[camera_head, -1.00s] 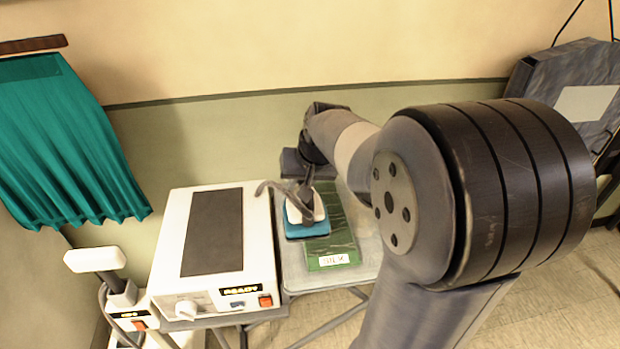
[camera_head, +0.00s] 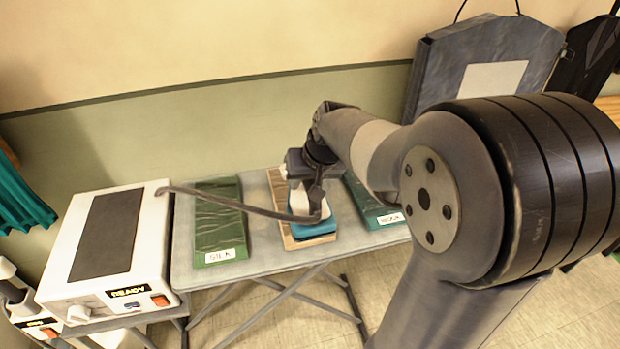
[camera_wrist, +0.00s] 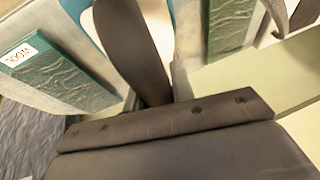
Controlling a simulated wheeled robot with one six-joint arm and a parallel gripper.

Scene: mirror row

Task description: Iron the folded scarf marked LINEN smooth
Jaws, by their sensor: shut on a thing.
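My gripper (camera_head: 306,186) is shut on the iron (camera_head: 316,226), which has a white body and a blue base. The iron is over the near half of a tan folded scarf (camera_head: 278,188) in the middle of the board. I cannot tell whether it touches the cloth. No label shows on the tan scarf; its front is partly covered by the iron. A green scarf marked SILK (camera_head: 218,222) lies to the left. A teal-green scarf marked WOOL (camera_head: 366,204) lies to the right and is partly behind my arm. In the wrist view, my dark gripper finger (camera_wrist: 140,50) crosses the iron's white body.
The grey ironing board (camera_head: 262,247) stands against the wall. A white station (camera_head: 150,235) marked READY stands at its left, and the iron's grey hose (camera_head: 225,203) stretches from it above the SILK scarf. A dark grey panel (camera_head: 440,75) stands behind at right.

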